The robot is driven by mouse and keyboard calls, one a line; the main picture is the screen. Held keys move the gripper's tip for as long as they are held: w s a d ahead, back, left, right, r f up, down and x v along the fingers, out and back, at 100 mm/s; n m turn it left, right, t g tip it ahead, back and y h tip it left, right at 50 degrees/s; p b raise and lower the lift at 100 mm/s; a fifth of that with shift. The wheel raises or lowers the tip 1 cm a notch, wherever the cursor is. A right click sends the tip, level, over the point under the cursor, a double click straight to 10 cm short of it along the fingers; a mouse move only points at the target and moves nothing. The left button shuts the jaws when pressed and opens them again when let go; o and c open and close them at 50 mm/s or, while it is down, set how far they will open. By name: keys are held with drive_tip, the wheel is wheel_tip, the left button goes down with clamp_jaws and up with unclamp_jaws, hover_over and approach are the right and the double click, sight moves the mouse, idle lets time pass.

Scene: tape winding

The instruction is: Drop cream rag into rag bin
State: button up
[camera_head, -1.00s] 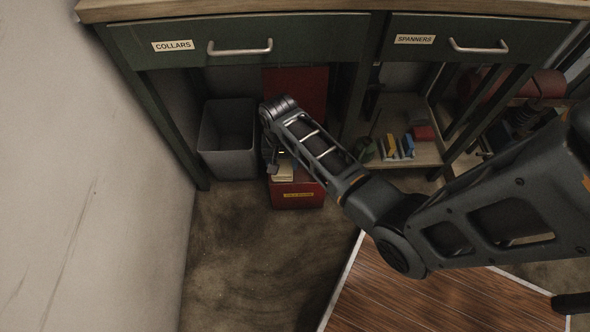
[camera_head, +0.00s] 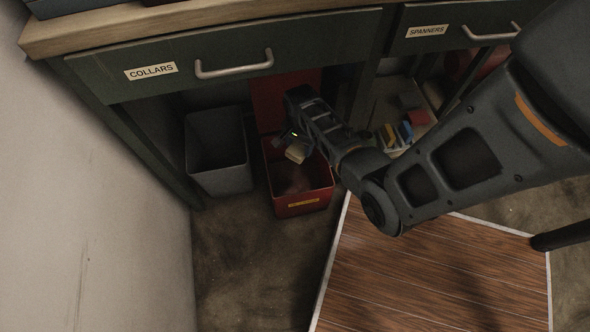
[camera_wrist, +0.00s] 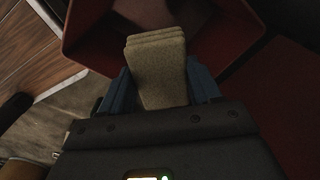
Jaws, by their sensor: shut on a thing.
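The cream rag (camera_wrist: 157,68) is a folded, layered cloth held between the blue fingers of my gripper (camera_wrist: 160,88) in the wrist view. In the head view the rag (camera_head: 296,152) shows small at the end of my gripper (camera_head: 293,143), over the open top of the red bin (camera_head: 301,208). The red bin has a yellow label on its front, too small to read, and its raised red lid stands behind it. In the wrist view the bin's red wall (camera_wrist: 90,48) lies beyond the rag. The rag appears above the bin's floor.
A grey bin (camera_head: 222,180) stands open just left of the red bin. The green bench with the COLLARS drawer (camera_head: 215,68) hangs over both. Blue and yellow items (camera_head: 397,136) lie on a low shelf to the right. A wooden panel (camera_head: 420,270) covers the floor in front.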

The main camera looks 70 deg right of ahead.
drive_tip(key=shift+f+b, duration=1.85)
drive_tip(key=shift+f, duration=0.35)
drive_tip(key=o, duration=1.1)
drive_tip(key=shift+r, duration=0.1)
wheel_tip(320, 180, up, 8)
drive_tip(key=p, duration=0.3)
drive_tip(key=shift+p, duration=0.3)
